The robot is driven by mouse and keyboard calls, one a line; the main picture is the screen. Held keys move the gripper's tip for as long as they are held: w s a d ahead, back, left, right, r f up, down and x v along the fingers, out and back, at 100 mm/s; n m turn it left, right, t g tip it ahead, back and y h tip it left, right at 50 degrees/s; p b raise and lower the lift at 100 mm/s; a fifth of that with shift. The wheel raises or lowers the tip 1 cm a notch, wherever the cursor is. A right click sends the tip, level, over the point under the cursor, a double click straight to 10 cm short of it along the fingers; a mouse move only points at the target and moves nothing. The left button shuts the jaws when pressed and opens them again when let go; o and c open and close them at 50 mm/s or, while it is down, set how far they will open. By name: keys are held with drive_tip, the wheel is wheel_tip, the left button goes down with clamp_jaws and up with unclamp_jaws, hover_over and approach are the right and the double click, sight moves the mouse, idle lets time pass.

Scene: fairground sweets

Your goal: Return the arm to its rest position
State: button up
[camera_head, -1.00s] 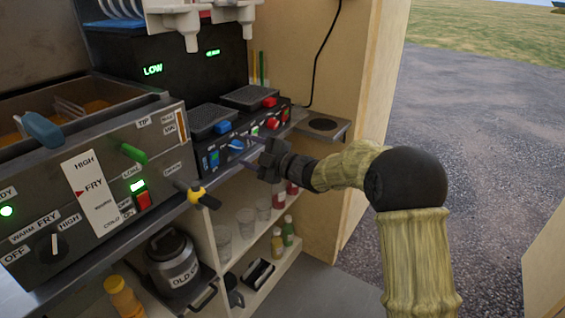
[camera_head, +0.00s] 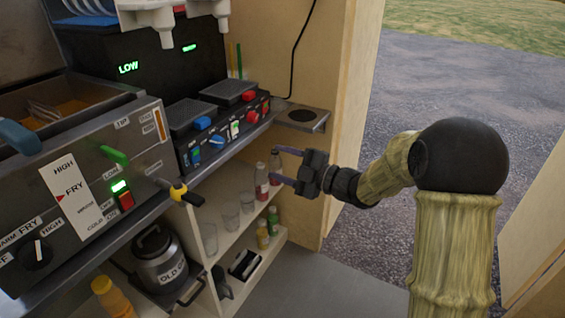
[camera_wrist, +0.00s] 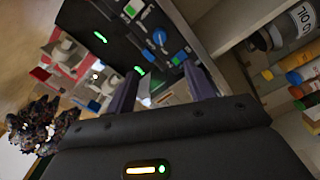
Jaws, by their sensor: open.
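My gripper (camera_head: 278,166) is open and empty in the head view, its two fingers pointing left. It is in front of the shelves, to the right of and below the black control panel (camera_head: 218,137) with its coloured switches. My arm is bent, with the elbow at the right. In the wrist view the two fingers (camera_wrist: 161,91) stand apart with nothing between them. The control panel (camera_wrist: 152,32) shows beyond them, tilted.
A fryer (camera_head: 90,190) with a FRY label and a green lever stands at left. Below are shelves with cups, bottles and an OLD OIL can (camera_head: 165,262). A small round-holed ledge (camera_head: 303,118) juts near the wooden wall. The doorway at right opens onto asphalt.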

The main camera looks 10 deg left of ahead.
drive_tip(key=s+d+f+m+t+h, duration=0.1)
drive_tip(key=d+f+m+t+h, duration=0.45)
drive_tip(key=d+m+h, duration=0.85)
drive_tip(key=s+d+f+m+g+h, duration=0.1)
drive_tip(key=s+d+f+m+g, duration=0.25)
drive_tip(key=s, duration=0.35)
drive_tip(key=s+d+f+m+g+h, duration=0.1)
drive_tip(key=s+d+f+m+g, duration=0.2)
drive_tip(key=s, duration=0.5)
drive_tip(key=s+d+f+m+g+h, duration=0.1)
drive_tip(key=s+d+f+m+g, duration=0.15)
drive_tip(key=s+m, duration=0.35)
wheel_tip(320, 180, up, 32)
drive_tip(key=p, duration=3.2)
drive_tip(key=shift+s+r+n+g, duration=0.15)
drive_tip(key=shift+s+n+g, duration=0.2)
drive_tip(key=shift+n+g, duration=0.1)
